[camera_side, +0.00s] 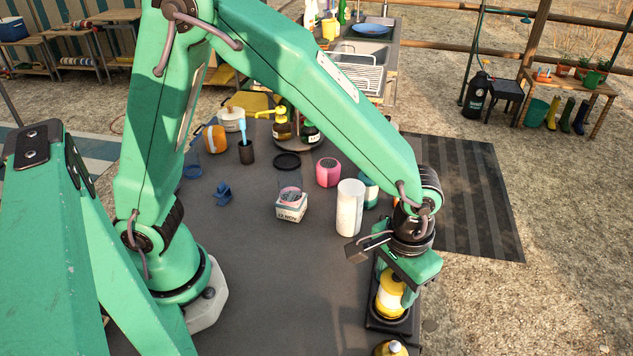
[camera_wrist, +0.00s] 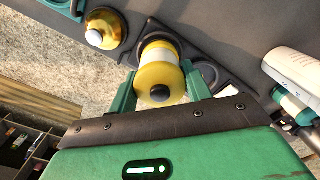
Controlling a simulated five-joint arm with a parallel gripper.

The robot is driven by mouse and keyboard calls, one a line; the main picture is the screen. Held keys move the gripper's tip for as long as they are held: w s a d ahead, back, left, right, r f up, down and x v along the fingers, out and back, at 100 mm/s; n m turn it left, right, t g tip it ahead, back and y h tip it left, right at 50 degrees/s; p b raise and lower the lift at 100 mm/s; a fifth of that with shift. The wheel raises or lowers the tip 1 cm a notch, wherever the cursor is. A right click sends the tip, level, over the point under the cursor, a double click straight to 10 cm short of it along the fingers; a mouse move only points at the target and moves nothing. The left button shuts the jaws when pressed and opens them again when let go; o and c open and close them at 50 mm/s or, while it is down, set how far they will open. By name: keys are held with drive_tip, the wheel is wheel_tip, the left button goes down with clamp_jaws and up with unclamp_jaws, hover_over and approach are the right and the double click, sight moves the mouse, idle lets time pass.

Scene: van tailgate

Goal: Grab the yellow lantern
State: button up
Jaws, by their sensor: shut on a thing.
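The yellow lantern (camera_side: 390,292), with a pale middle band, stands upright at the front right edge of the table, in or on a dark holder (camera_side: 371,322). My gripper (camera_side: 404,279) reaches down over it from above. In the wrist view the lantern (camera_wrist: 160,72) sits between my two green fingers, and my gripper (camera_wrist: 158,88) is shut on it. Its dark end cap faces the camera. I cannot tell whether its base is clear of the holder.
A yellow item with a white top (camera_wrist: 103,30) is beside the lantern; it also shows at the bottom edge of the side view (camera_side: 390,348). A white cylinder (camera_side: 349,207), a pink round item (camera_side: 328,172) and a small white box (camera_side: 291,208) stand behind.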

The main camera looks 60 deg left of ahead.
drive_tip(key=r, duration=0.4)
drive_tip(key=shift+s+d, duration=0.15)
drive_tip(key=shift+s, duration=0.1)
drive_tip(key=s+d+r, duration=0.4)
drive_tip(key=s+r, duration=0.2)
drive_tip(key=s, duration=0.4)
drive_tip(key=shift+s+r, duration=0.15)
drive_tip(key=shift+r, duration=0.1)
drive_tip(key=shift+d, duration=0.1)
